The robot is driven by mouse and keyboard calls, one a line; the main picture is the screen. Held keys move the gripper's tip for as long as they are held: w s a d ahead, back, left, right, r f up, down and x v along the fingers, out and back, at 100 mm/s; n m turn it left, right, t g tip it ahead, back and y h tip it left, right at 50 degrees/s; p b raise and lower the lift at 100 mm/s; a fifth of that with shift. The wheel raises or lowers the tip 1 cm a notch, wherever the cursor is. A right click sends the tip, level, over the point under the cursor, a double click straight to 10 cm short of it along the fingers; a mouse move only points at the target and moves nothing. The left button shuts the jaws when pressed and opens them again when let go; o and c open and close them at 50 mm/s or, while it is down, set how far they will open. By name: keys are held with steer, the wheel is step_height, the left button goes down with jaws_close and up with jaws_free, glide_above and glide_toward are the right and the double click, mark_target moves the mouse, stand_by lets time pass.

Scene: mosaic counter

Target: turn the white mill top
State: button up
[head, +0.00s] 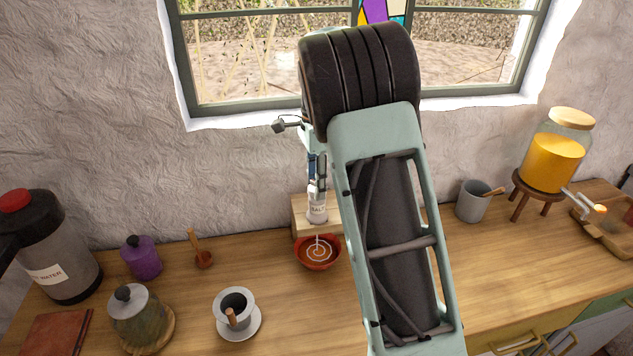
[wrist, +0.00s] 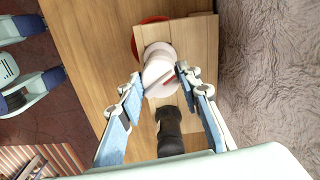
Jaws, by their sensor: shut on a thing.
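The white mill (head: 317,209), marked "SALT", stands upright on a small wooden block (head: 300,218) against the wall. In the wrist view the mill (wrist: 157,66) is seen from above, with its white top between my fingertips. My gripper (head: 317,187) comes down on the mill from above. In the wrist view my gripper (wrist: 161,80) has its two blue-grey fingers closed on either side of the white top. The contact spots are partly hidden by the fingertips.
A dark mill-like object (wrist: 170,130) stands beside the white mill on the block; my arm hides it in the head view. A red-brown bowl (head: 318,260) sits right in front of the block.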

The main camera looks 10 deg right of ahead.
stand_by(0.3)
steer(key=o, duration=1.2)
steer(key=shift+c, duration=0.2)
step_height(320, 180, up, 12)
